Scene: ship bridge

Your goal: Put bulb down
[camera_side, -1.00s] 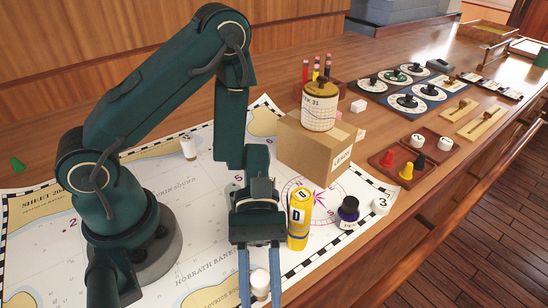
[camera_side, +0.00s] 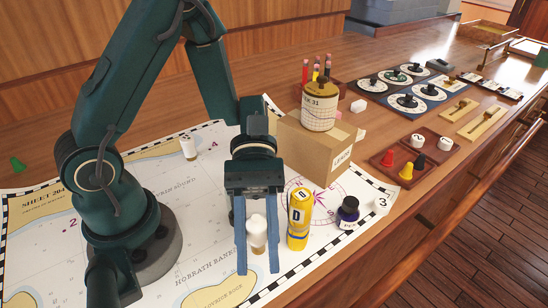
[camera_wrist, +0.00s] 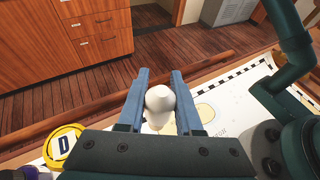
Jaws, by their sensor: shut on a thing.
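In the wrist view the bulb (camera_wrist: 160,103) sits between the fingers of my gripper (camera_wrist: 160,75). The bulb is over the chart (camera_side: 170,268); I cannot tell how far its lower end is above the paper.
A yellow cylinder marked D (camera_side: 299,219) stands close right of my gripper. An ink bottle (camera_side: 348,210) and a white piece marked 3 (camera_side: 382,204) are farther right. Behind stands a cardboard box (camera_side: 312,150) with a jar (camera_side: 320,108). The chart's left part holds clear space.

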